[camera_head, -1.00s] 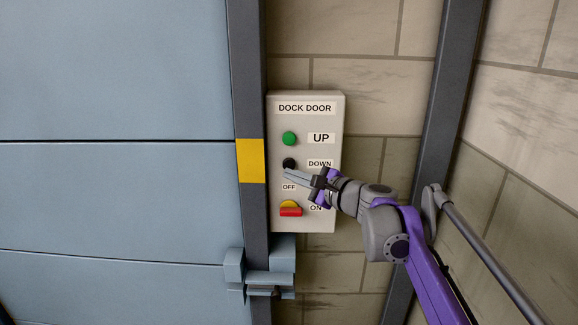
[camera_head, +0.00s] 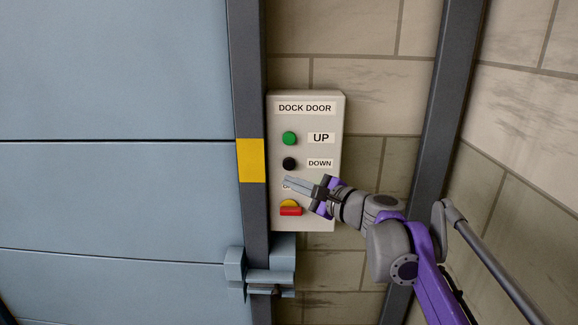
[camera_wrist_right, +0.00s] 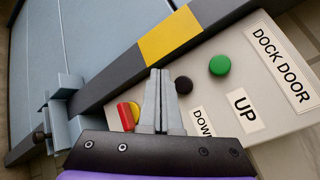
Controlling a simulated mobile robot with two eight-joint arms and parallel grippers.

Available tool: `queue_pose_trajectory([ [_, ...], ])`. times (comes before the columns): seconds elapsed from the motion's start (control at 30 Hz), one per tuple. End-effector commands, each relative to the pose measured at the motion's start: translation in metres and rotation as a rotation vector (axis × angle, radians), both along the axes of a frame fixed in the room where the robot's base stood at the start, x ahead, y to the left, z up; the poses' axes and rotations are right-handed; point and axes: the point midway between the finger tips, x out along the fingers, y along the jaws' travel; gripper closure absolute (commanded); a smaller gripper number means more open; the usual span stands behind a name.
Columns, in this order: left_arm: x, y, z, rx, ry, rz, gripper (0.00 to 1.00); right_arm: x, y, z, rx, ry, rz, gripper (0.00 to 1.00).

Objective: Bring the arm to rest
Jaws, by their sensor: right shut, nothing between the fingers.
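My right gripper (camera_head: 288,183) is shut and empty. Its fingertips are in front of the lower half of the dock door control box (camera_head: 278,222), below the black DOWN button (camera_head: 289,163). It hides most of the OFF label and the ON label. In the right wrist view the shut fingers (camera_wrist_right: 162,80) point up between the red and yellow switch (camera_wrist_right: 127,114) and the black button (camera_wrist_right: 183,85). I cannot tell whether the fingertips touch the box. My left gripper is not in view.
The green UP button (camera_head: 289,138) is at the top of the box. A blue panelled door (camera_head: 110,200) fills the left, with a dark frame post and a yellow mark (camera_head: 251,160). A latch-like bracket (camera_head: 265,275) juts out below. A dark post (camera_head: 445,120) stands right.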

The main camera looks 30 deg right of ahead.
Motion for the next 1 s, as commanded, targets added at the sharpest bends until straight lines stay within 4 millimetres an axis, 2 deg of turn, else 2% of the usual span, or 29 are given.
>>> queue_pose_trajectory([
  [0.37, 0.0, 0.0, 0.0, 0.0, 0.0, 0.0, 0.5, 0.0, 0.001, -0.001, -0.003, 0.001, 0.002, 1.0],
  [0.47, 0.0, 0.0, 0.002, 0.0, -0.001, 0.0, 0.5, -0.004, 0.014, -0.01, -0.05, 0.021, 0.03, 1.0],
  [0.53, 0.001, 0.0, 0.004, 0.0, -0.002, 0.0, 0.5, -0.011, 0.036, -0.026, -0.135, 0.053, 0.078, 1.0],
  [0.67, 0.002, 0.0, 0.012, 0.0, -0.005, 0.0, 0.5, -0.043, 0.094, -0.08, -0.41, 0.14, 0.24, 1.0],
  [0.7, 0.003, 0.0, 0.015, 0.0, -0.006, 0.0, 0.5, -0.057, 0.112, -0.101, -0.517, 0.166, 0.303, 1.0],
  [0.8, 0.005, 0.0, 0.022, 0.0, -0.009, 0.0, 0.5, -0.1, 0.148, -0.155, -0.802, 0.221, 0.475, 1.0],
  [0.9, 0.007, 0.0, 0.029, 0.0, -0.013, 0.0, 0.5, -0.148, 0.169, -0.205, -1.095, 0.254, 0.653, 1.0],
  [1.0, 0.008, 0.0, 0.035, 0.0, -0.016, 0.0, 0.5, -0.192, 0.174, -0.249, -1.378, 0.269, 0.824, 1.0],
])
